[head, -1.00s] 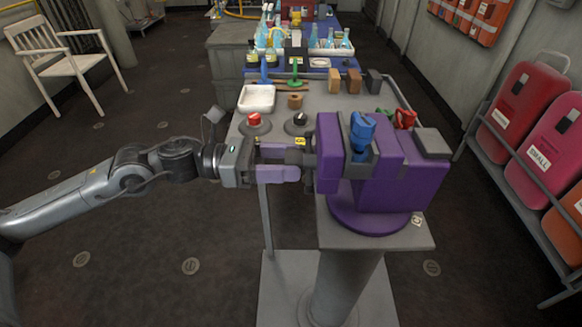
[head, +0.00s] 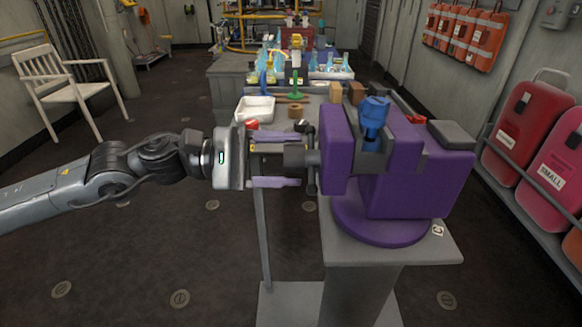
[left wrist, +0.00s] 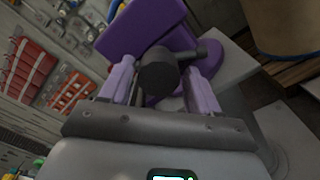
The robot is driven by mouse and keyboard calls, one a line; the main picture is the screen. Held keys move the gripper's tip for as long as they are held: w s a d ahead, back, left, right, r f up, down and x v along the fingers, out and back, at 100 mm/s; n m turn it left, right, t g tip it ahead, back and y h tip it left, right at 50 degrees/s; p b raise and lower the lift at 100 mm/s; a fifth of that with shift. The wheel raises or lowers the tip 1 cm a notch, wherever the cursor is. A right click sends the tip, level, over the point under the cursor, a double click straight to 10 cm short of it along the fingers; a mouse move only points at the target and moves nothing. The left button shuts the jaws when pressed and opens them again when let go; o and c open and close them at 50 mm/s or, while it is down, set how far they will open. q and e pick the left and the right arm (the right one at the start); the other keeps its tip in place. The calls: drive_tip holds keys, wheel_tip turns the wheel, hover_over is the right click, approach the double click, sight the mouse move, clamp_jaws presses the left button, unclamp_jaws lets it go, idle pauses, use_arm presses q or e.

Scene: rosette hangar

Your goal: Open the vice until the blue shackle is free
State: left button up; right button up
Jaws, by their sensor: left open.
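The purple vice (head: 423,188) stands on a grey pedestal at right of centre in the head view. The blue shackle (head: 374,115) sits upright between its jaws; its lower part is hidden. The vice's dark screw end (head: 295,155) points left, with a thin handle bar (head: 311,182) across it. My left gripper (head: 284,159) is open, with its lavender fingers above and below the screw end. In the left wrist view, the fingers (left wrist: 161,82) lie on either side of the dark round screw end (left wrist: 158,76); I cannot tell whether they touch it. My right gripper is not in view.
Behind the vice, a grey bench carries a white tray (head: 255,108), wooden blocks (head: 355,93) and glassware. A red button (head: 252,124) is partly hidden behind my left gripper. Red and pink cases (head: 527,112) stand on a rack at right.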

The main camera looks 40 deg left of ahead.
use_arm(q)
drive_tip(key=shift+r+m, duration=0.1)
drive_tip(key=shift+m, duration=4.6)
clamp_jaws()
drive_tip(key=n+p, duration=0.1)
drive_tip(key=n, duration=1.4)
drive_tip(key=shift+s+p, duration=0.1)
drive_tip(key=shift+p, duration=0.25)
